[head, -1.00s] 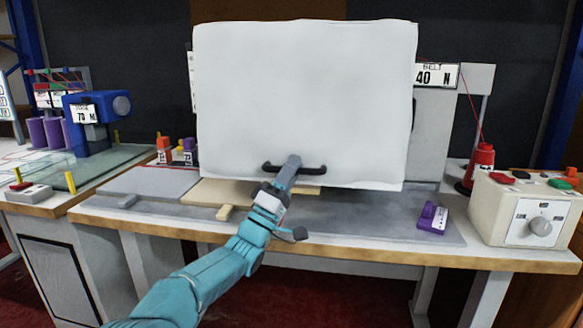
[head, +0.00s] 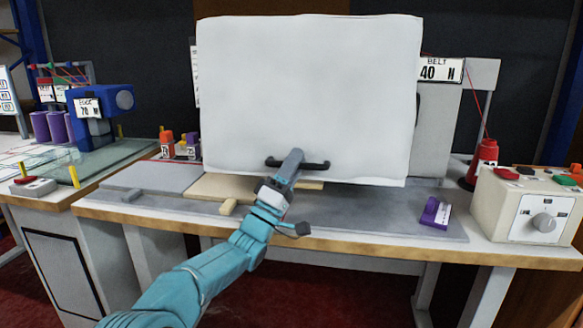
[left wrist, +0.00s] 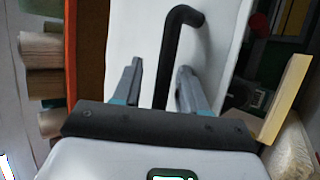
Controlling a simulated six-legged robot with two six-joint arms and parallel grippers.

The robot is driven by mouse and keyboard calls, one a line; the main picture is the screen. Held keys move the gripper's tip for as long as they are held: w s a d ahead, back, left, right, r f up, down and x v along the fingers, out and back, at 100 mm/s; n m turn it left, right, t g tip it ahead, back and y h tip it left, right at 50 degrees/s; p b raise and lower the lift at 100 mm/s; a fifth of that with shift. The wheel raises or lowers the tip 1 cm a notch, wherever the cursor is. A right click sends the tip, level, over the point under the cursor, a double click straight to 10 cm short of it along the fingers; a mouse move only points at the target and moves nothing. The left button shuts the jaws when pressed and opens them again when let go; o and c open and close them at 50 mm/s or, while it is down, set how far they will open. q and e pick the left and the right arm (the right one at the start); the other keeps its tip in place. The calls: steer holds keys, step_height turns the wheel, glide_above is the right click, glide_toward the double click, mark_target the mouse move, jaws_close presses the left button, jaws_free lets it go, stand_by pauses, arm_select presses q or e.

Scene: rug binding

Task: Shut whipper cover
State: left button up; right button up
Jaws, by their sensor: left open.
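The whipper cover (head: 308,90) is a large white panel that stands raised and faces me over the work table. Its black bar handle (head: 318,164) is near its lower edge. My left gripper (head: 294,157) is at the left half of the handle. In the left wrist view the handle (left wrist: 180,45) runs between the two open fingers of my left gripper (left wrist: 160,75), with gaps visible beside it. The machine behind the cover is mostly hidden. My right gripper is not in view.
A purple block (head: 435,213) lies on the grey table plate (head: 385,213) at right. A control box (head: 525,205) with a dial and a red thread cone (head: 484,163) stand further right. A blue machine (head: 98,108) is at left. Small orange items (head: 167,143) stand left of the cover.

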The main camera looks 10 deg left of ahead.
arm_select(q)
steer(key=s+a+f+p, duration=0.2)
steer(key=s+a, duration=0.6)
steer(key=s, duration=0.3)
steer(key=shift+s, duration=0.4)
